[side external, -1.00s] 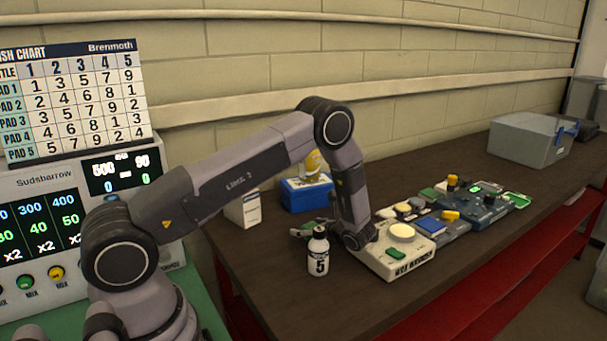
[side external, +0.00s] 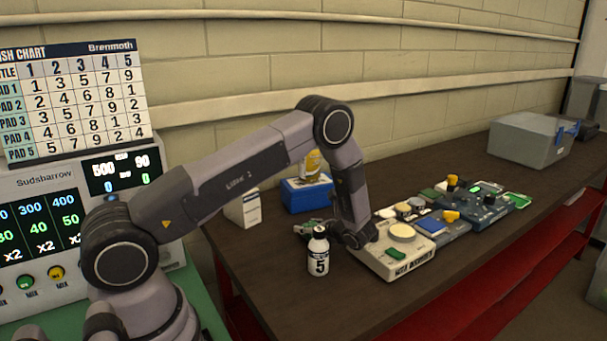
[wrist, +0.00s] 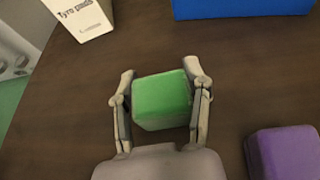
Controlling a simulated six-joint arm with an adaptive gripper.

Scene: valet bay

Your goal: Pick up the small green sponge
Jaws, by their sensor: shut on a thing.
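The small green sponge (wrist: 160,100) sits between both fingers of my gripper (wrist: 160,76) in the wrist view. The fingers are shut on its left and right sides. In the side external view my gripper (side external: 308,231) is behind the white bottle marked 5, with a bit of green showing at its fingers. My arm and the bottle hide most of it there. I cannot tell clearly whether the sponge touches the table.
A purple block (wrist: 287,153) lies to the right in the wrist view. A blue box (side external: 307,195) and a white carton (side external: 243,209) stand near the wall. The bottle (side external: 318,257) is close in front of my gripper. A white device (side external: 395,260) stands to the right.

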